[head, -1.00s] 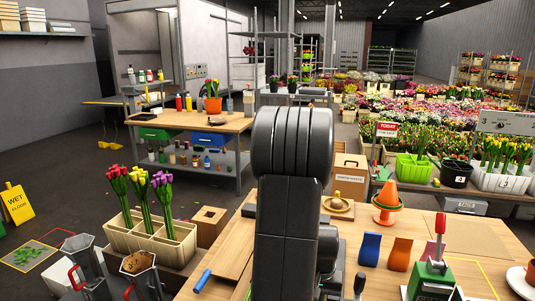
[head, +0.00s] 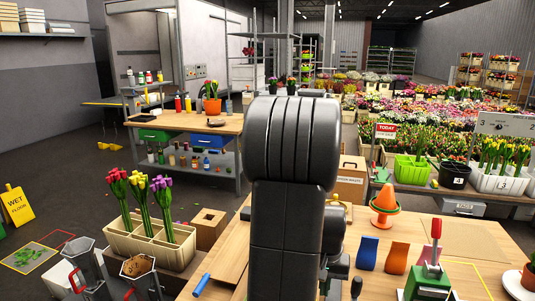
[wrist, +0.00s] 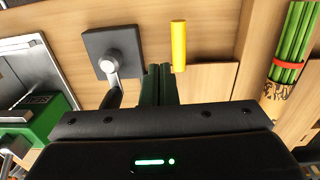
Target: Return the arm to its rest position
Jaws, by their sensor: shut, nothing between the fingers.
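My arm (head: 290,150) stands upright in the middle of the head view, its thick dark upper link facing the camera. My gripper (wrist: 159,72) shows in the wrist view, its two dark fingers together with nothing between them. It is above the wooden worktable (head: 450,235), apart from the things there. In the head view the gripper cannot be made out behind the arm. Red, yellow and purple tulip bunches (head: 140,195) stand upright in separate compartments of a cream box (head: 120,240) at the left.
In the wrist view, a yellow cylinder (wrist: 179,46), a grey plate with a knob (wrist: 114,52) and red-banded green stems (wrist: 290,50) lie around the fingers. In the head view, an orange cone (head: 384,199) and a green device with a red handle (head: 430,280) are on the table's right side.

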